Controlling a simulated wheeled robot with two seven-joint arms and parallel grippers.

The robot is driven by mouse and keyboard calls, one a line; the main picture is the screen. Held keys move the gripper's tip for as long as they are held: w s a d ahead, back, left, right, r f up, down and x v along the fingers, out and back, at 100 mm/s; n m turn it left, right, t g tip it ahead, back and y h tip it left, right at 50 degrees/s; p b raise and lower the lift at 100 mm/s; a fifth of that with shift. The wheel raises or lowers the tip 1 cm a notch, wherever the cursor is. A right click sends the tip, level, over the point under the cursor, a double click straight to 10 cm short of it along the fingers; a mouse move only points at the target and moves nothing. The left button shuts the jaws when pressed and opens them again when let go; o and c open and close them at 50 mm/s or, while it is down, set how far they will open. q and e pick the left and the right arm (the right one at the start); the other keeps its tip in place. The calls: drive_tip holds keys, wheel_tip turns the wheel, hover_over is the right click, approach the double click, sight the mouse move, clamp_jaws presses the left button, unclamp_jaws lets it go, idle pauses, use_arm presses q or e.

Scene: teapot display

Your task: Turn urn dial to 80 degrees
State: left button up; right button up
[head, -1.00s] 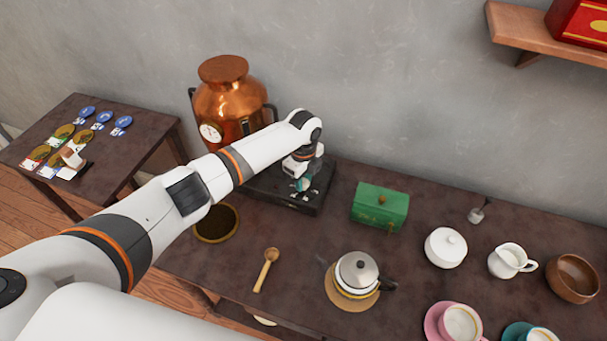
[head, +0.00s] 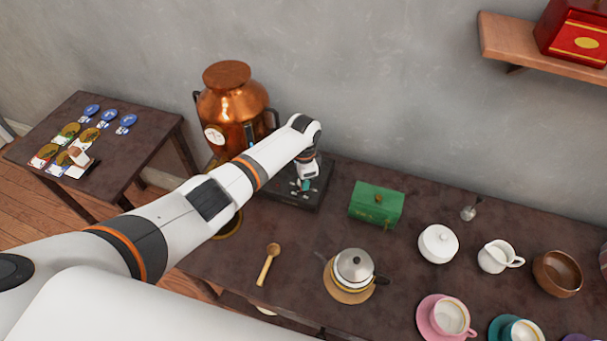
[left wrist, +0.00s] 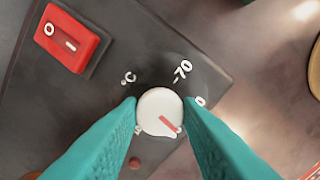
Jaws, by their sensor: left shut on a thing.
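The copper urn (head: 232,110) stands at the back left of the long table on a dark base (head: 290,192). In the left wrist view the white dial (left wrist: 160,110) sits on the dark panel (left wrist: 105,85), with a red pointer mark toward the picture's lower right. The label "70" and a "°C" sign show above it; other numbers are partly covered. My left gripper (left wrist: 160,113) has its teal fingers shut on the dial, one on each side. It also shows small at the base in the head view (head: 305,185). My right gripper is not in view.
A red switch (left wrist: 67,38) is on the panel at the upper left. A side table (head: 130,150) is at left.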

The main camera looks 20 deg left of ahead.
use_arm(q)
drive_tip(key=n+p, duration=0.1)
drive_tip(key=n, duration=0.2)
drive_tip(key=shift+r+n, duration=0.15)
drive_tip(key=shift+n, duration=0.25)
drive_tip(key=shift+n+p, duration=0.55)
drive_tip(key=shift+n, duration=1.25)
drive_tip(key=o, duration=1)
drive_tip(key=shift+c, duration=0.2)
drive_tip(key=shift+r, duration=0.5)
wheel_tip(320, 180, up, 11)
drive_tip(key=shift+f, duration=0.15)
